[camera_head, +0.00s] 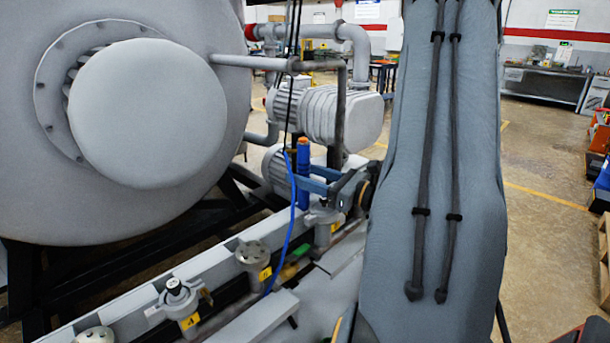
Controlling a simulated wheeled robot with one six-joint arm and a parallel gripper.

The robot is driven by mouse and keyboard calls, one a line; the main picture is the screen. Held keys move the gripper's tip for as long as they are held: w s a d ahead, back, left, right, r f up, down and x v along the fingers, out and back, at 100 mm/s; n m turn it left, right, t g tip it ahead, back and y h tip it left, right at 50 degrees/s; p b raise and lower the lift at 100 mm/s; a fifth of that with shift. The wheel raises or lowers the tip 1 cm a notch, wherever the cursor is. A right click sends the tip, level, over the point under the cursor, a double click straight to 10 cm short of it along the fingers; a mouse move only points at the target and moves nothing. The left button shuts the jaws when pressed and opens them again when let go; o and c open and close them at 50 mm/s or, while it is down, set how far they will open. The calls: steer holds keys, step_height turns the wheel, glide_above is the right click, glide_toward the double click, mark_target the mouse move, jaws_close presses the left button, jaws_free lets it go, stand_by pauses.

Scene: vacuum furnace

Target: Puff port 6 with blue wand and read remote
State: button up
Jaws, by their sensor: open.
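The blue wand (303,155) stands upright near the middle, with an orange top and a thin blue hose (292,215) hanging beside it. My gripper (306,181) is open at the wand's middle, with its blue-grey fingers at the wand; I cannot tell whether they touch it. I cannot make out a remote.
The large grey furnace vessel (50,200) with its round flanged cover (148,113) fills the left. Grey pumps (325,113) and pipes (357,45) stand behind the wand. My grey arm blocks the centre right. Open floor (540,210) lies to the right; orange equipment stands at the right edge.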

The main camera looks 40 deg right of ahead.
steer(key=b+v, duration=0.2)
steer(key=v, duration=0.5)
steer(key=shift+s+d, duration=0.15)
steer(key=shift+s, duration=0.25)
stand_by(1.7)
jaws_close()
stand_by(1.6)
